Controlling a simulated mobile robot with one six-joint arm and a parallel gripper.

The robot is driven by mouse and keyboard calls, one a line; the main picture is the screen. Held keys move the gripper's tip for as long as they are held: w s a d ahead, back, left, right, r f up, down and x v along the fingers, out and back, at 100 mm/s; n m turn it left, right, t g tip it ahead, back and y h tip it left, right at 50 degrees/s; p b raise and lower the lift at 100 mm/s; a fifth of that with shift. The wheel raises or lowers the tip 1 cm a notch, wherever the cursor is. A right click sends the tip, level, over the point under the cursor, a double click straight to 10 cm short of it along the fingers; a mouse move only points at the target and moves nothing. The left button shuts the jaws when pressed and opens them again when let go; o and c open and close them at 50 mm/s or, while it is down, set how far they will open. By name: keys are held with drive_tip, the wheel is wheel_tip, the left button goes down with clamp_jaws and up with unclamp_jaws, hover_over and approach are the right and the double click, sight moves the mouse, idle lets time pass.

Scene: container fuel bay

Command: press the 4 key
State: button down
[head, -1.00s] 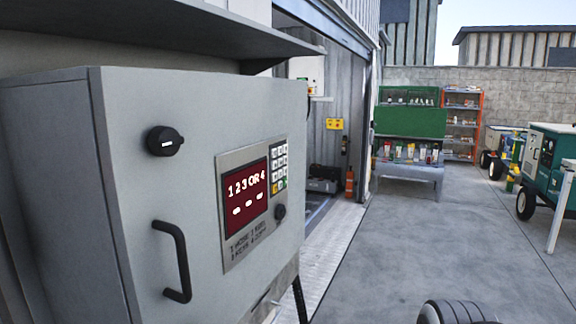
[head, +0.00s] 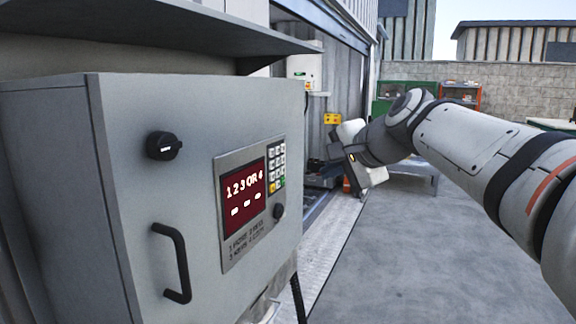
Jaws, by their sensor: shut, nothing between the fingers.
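The keypad (head: 277,165) is a small block of pale keys on the panel plate of a grey cabinet, with a yellow key and a green key in its bottom row. The key labels are too small to read, so I cannot pick out the 4 key.
The grey cabinet (head: 130,215) also carries a black rotary knob (head: 164,145), a black handle (head: 172,262) and a small round knob (head: 279,212) below the keypad. A shelf-like canopy (head: 200,28) overhangs it. Concrete floor (head: 400,270) lies open to the right.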

sight(272, 165)
drive_tip(key=w+a+p, duration=0.3)
drive_tip(key=a+p, duration=0.1)
drive_tip(key=a, duration=0.4)
drive_tip(key=shift+a, duration=0.15)
drive_tip(key=shift+a, duration=0.1)
idle(2.1)
drive_tip(key=shift+w+a, duration=0.25)
drive_tip(key=shift+a, duration=0.05)
drive_tip(key=shift+w+a+p, duration=0.1)
drive_tip(key=shift+a+p, duration=0.2)
idle(0.7)
drive_tip(key=shift+d, duration=0.1)
drive_tip(key=shift+s+d+b, duration=0.3)
drive_tip(key=shift+d+b, duration=0.15)
drive_tip(key=shift+d, duration=0.2)
